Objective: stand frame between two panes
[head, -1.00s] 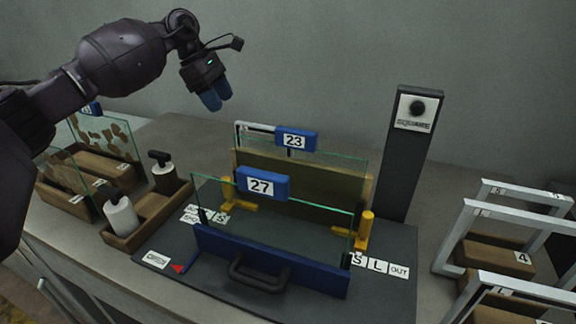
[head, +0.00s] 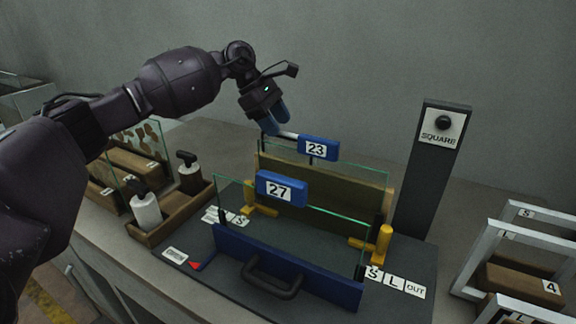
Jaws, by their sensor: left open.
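In the head view, a glass pane with blue tag 27 (head: 281,188) stands upright at the front of the dark fixture. Silver frames (head: 520,231) stand in wooden blocks at right. My right gripper is out of view.
A blue front plate with a black handle (head: 272,277) closes the fixture's near side. Yellow posts (head: 384,243) stand at its sides. A dark column marked SQUARE (head: 430,165) stands behind right. A wooden tray (head: 176,222) with two bottles and stained panes (head: 141,145) stand left.

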